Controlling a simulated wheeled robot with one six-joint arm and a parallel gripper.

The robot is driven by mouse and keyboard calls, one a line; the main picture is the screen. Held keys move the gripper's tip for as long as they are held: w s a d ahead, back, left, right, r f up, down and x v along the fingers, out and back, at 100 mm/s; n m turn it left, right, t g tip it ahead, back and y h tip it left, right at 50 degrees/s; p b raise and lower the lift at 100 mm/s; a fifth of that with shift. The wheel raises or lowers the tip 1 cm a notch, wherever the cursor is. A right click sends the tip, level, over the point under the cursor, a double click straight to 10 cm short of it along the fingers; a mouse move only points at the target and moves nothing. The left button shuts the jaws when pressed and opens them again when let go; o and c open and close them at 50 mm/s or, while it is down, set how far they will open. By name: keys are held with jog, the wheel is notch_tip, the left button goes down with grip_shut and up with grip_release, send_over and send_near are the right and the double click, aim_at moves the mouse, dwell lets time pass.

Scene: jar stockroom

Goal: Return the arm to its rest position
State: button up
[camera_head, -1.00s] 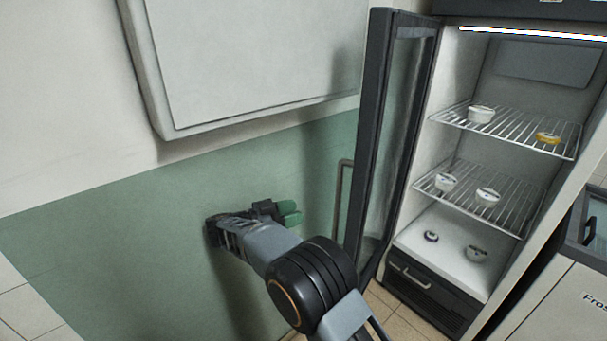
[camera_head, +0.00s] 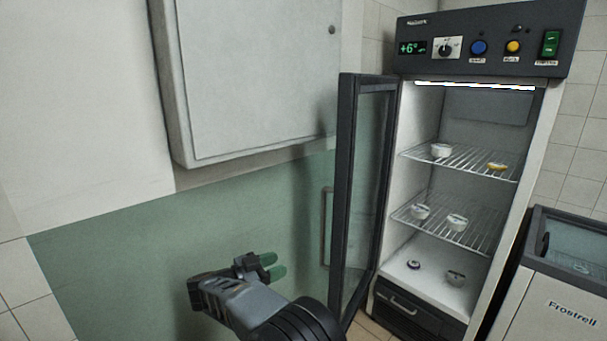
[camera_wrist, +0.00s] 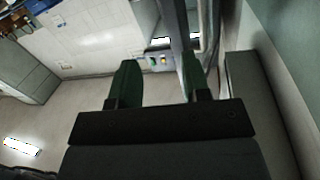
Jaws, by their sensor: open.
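My gripper (camera_head: 272,265) shows at the lower middle of the head view, on my folded arm, in front of the green lower wall. Its two green fingers are apart with nothing between them. In the wrist view my gripper (camera_wrist: 160,82) is also open and empty. The fingers are left of the open glass door of the fridge and do not appear to touch anything.
The fridge door (camera_head: 362,190) stands open. The fridge (camera_head: 545,110) holds several small jars on wire shelves (camera_head: 470,162) and its floor. A chest freezer (camera_head: 565,290) stands at right. A wall cabinet (camera_head: 255,80) hangs above my arm.

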jog(key=w+a+f+n+t+y, duration=0.2)
jog(key=a+n+y, duration=0.3)
jog(key=y, duration=0.3)
jog(key=w+a+f+n+t+y, duration=0.25)
jog(key=a+n+y, duration=0.25)
jog(key=y, duration=0.4)
jog(key=s+d+r+n+g+h+p, duration=0.15)
jog(key=s+d+g, duration=0.45)
jog(key=s+d, duration=0.8)
jog(key=s+d+f+n+g, duration=0.1)
jog(key=s+d+n+g, duration=0.35)
jog(key=s+d, duration=1)
jog(key=s+d+r+m, duration=0.1)
jog(key=d+r+m, duration=0.2)
jog(key=d, duration=0.3)
jog(key=shift+s+r+h, duration=0.25)
jog(key=shift+r+h, duration=0.2)
jog(key=shift+r, duration=0.25)
